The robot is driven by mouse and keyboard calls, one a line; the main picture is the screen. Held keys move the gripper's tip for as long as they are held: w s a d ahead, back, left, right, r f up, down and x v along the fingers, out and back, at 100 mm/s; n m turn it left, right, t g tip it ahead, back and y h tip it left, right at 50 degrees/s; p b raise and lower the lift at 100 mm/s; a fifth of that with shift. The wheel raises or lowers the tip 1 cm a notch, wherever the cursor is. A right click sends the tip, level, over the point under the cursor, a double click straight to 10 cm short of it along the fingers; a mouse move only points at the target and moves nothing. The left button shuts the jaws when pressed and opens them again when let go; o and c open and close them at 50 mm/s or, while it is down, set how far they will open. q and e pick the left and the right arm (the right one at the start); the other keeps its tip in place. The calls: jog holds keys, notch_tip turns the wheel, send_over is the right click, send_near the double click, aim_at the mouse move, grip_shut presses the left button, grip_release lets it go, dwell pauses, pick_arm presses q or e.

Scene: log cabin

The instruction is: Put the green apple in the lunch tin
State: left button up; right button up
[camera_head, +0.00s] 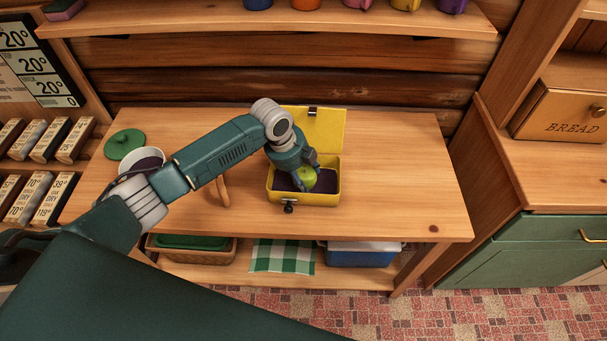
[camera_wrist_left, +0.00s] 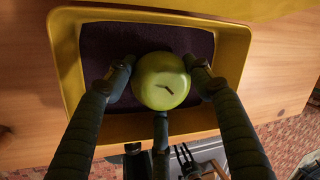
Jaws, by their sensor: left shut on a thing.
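The yellow lunch tin (camera_head: 333,198) stands on the wooden table with its lid raised at the back. Its dark inner floor shows in the head view. My left gripper (camera_head: 306,180) reaches down into the tin's opening and is shut on the green apple (camera_head: 308,174). In the left wrist view the apple (camera_wrist_left: 162,82) sits between the fingers of my left gripper (camera_wrist_left: 160,85), with the tin's rim (camera_wrist_left: 65,70) around it. I cannot tell whether the apple touches the tin's floor. My right gripper is not in view.
A white pot (camera_head: 142,160) and a green lid (camera_head: 124,143) lie left of the tin, partly behind my arm. The table's right side (camera_head: 405,180) is clear. A shelf (camera_head: 280,20) with colored pots runs above. A bread box (camera_head: 565,112) stands at right.

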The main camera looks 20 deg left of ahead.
pick_arm(q)
jog(key=shift+f, duration=0.15)
jog(key=o, duration=1)
jog(key=b+v, duration=0.1)
jog(key=v, duration=1.1)
